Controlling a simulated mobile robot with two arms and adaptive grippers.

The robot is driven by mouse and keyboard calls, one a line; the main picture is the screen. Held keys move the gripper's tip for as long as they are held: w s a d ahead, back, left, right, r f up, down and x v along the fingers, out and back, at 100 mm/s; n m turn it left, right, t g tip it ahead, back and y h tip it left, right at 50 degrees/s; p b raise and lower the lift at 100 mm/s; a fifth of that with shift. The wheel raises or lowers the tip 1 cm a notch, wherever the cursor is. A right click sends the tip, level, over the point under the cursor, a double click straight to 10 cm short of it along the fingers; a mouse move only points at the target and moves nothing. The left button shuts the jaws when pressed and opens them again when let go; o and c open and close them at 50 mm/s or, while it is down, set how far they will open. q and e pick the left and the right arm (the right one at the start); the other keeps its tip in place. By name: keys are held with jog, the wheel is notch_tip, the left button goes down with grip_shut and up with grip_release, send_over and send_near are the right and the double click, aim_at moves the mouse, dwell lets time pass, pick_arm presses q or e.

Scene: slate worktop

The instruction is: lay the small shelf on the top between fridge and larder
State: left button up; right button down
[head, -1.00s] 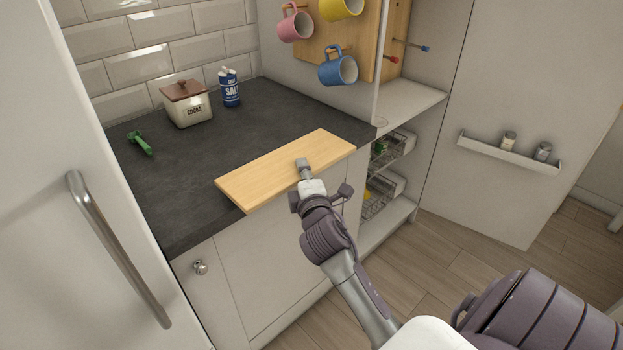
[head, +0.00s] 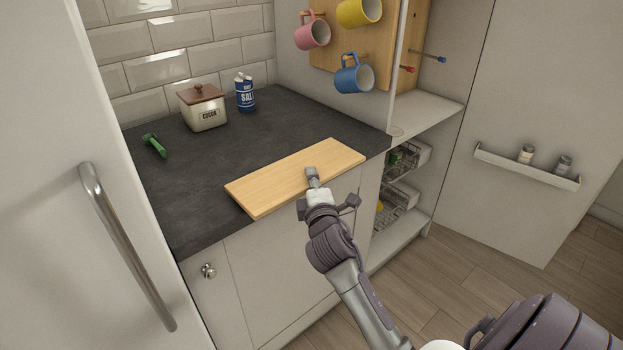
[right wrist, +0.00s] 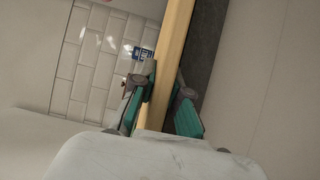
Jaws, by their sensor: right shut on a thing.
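The small shelf (head: 270,183) is a flat light-wood board at the front edge of the dark worktop (head: 215,150), between the fridge (head: 50,230) on the left and the open larder (head: 425,105) on the right. My right gripper (head: 312,176) is shut on the front long edge of the shelf. In the right wrist view the shelf (right wrist: 174,50) runs between the two fingers (right wrist: 165,100). The shelf looks about level; whether it touches the worktop I cannot tell. My left gripper is not in view.
The worktop behind the shelf is clear.

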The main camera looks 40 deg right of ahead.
jog(key=shift+s+a+f, duration=0.1)
jog(key=shift+a+f, duration=0.05)
jog(key=shift+f, duration=0.85)
jog(key=c, duration=1.1)
grip_release()
jog(key=shift+r, duration=0.3)
jog(key=o, duration=0.6)
jog(key=shift+o, duration=0.2)
jog(key=shift+s+d+f+p, duration=0.1)
jog(key=shift+s+d+p, duration=0.1)
jog(key=shift+p, duration=0.1)
jog(key=s+p, duration=0.1)
jog(key=s, duration=0.7)
jog(key=shift+s+d+p, duration=0.2)
jog(key=shift+d+p, duration=0.1)
jog(key=shift+p, duration=0.05)
